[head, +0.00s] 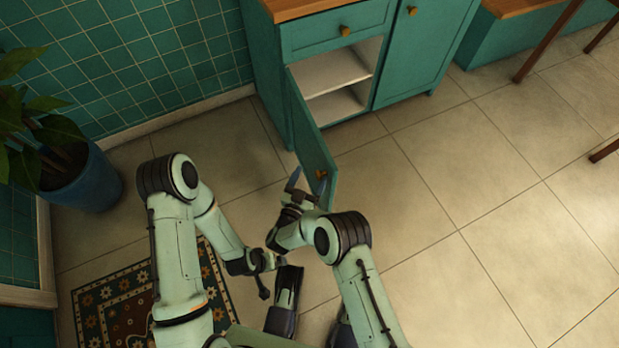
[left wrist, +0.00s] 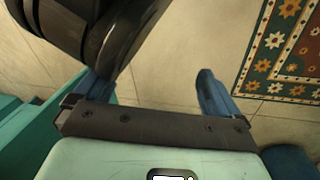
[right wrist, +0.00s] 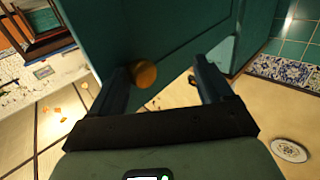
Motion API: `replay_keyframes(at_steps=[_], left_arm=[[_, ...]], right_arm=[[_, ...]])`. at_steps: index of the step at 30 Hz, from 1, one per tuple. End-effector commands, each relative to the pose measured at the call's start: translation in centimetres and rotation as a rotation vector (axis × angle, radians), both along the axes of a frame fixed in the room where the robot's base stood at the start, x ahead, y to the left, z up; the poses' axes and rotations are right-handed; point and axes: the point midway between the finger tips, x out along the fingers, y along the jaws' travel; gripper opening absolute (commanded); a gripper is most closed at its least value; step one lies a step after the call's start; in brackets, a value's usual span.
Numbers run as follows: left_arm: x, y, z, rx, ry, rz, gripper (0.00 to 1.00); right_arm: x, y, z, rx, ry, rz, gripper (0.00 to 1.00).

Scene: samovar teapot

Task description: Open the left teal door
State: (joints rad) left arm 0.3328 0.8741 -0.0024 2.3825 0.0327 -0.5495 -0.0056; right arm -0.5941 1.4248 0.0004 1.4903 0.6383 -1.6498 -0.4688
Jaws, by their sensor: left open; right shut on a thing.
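The left teal door (head: 312,140) of the cabinet stands swung wide open, showing white shelves (head: 345,80) inside. Its round wooden knob (head: 321,174) is near the free edge; the knob (right wrist: 145,73) also shows in the right wrist view, beside the left-hand finger. The door panel (right wrist: 195,48) fills the space beyond those fingers. My left gripper (left wrist: 155,90) is open and empty, low and away from the door.
A drawer (head: 335,30) and a closed right door (head: 420,50) are on the same cabinet. A potted plant (head: 85,180) and a patterned rug (head: 110,300) are at left. Tiled floor (head: 480,200) is clear at right. A dark part of my own body is close to my left gripper.

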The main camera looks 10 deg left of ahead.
Motion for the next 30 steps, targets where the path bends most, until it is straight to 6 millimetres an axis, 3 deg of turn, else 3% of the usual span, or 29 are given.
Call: replay_keyframes(at_steps=[1, 9, 21, 30], left_arm=[[0.3, 0.0, 0.4, 0.001, -0.010, -0.001, 0.97], [3.8, -0.6, 4.1, 0.007, -0.131, -0.006, 0.97], [-0.9, -2.9, 6.7, -0.055, -0.006, -0.051, 0.97], [-2.3, -3.6, 7.5, -0.075, 0.033, -0.066, 0.97]], right_arm=[[0.5, 0.8, 1.8, 0.013, -0.028, 0.017, 0.60], [0.3, 0.5, 7.4, 0.011, -0.028, 0.011, 0.60], [0.1, 0.2, 16.6, 0.006, -0.015, 0.003, 0.60], [0.0, 0.0, 19.9, 0.004, -0.008, 0.000, 0.60]])
